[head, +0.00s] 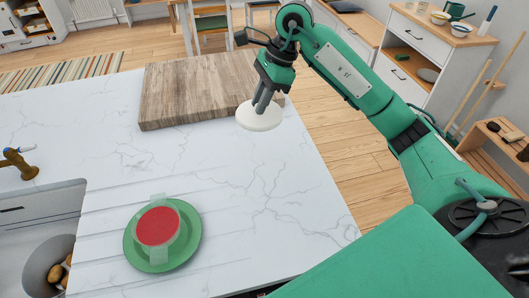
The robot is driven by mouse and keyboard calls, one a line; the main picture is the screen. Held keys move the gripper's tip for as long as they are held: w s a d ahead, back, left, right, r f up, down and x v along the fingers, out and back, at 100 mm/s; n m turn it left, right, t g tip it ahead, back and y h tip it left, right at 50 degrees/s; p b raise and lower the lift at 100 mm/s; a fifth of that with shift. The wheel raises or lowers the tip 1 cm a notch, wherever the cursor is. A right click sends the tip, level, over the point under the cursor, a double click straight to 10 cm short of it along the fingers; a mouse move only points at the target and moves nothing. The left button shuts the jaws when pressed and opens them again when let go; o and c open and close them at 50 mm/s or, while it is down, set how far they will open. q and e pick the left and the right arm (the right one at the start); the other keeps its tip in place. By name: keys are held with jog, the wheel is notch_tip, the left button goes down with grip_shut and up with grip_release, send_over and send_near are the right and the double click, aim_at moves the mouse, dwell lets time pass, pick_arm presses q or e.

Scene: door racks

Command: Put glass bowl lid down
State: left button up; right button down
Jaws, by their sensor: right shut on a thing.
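A round whitish lid (260,117) hangs level under my right gripper (262,98), which is shut on its top. The lid is held over or just beyond the right part of the marble counter; its exact height cannot be told. A glass bowl (158,226) with red contents and clear side handles stands uncovered on a green plate (136,250) at the lower left of the counter. The right gripper is well above and to the right of the bowl in the picture. My left gripper is not in view.
A wooden cutting board (185,90) lies at the back of the marble counter (240,200), left of the lid. A sink with a bowl of potatoes (50,265) and a brass tap (20,163) are at the left. The counter's middle is clear.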

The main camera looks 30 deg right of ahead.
notch_tip(320, 180, down, 14)
jog(key=p, duration=0.3)
jog(key=shift+f+p, duration=0.5)
jog(key=shift+f, duration=1.6)
jog(key=c, duration=1.8)
grip_release()
jog(key=o, duration=0.5)
